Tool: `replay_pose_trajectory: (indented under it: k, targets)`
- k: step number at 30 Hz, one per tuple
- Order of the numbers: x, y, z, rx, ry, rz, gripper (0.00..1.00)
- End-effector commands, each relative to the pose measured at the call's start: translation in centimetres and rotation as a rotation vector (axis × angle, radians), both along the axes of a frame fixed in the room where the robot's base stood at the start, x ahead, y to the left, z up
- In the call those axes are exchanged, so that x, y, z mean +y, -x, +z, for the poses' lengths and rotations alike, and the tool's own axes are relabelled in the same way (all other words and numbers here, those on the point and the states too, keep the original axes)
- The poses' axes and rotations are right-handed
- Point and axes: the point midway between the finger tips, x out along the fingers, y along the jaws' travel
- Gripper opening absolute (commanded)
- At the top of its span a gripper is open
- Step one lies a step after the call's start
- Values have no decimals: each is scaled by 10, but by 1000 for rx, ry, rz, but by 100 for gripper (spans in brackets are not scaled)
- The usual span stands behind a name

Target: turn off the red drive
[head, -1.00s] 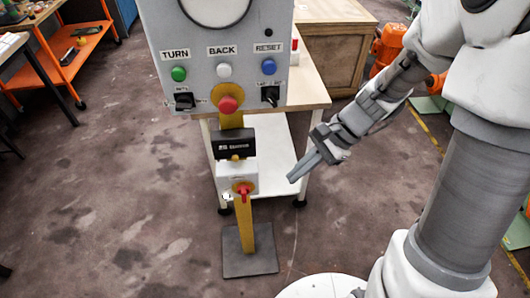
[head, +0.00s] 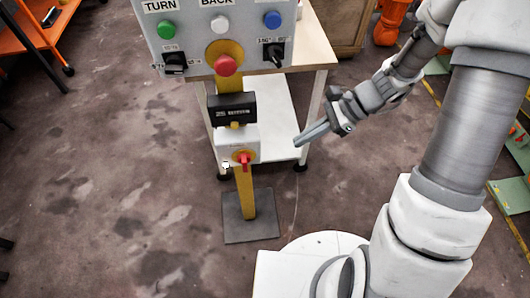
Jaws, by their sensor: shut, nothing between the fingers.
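A red rotary handle (head: 244,158) on a yellow plate sits on the front of a small white box (head: 222,146), low on a yellow post (head: 246,194). It looks roughly upright. A black box (head: 233,109) with a small label and a yellow knob is just above it. No thing here is plainly marked as the red drive. My gripper (head: 299,142) is to the right of the white box, pointing left, its fingers shut and empty. It is apart from the handle in the picture.
Above is a grey control panel (head: 192,53) with a red mushroom button (head: 225,66), coloured buttons and two black selector switches. The post stands on a dark base plate (head: 251,226).

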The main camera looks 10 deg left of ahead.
Motion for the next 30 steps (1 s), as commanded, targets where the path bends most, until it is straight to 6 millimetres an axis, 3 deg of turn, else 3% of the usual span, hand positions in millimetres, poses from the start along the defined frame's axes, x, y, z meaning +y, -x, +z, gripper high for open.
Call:
replay_pose_trajectory:
  k: [5, 17, 24, 30]
  targets:
    - [13, 4, -15, 3, -1, 3, 0]
    - [70, 18, -75, 4, 0, 4, 0]
    - [101, 25, -71, -1, 1, 4, 0]
    - [107, 26, -70, 0, 0, 1, 0]
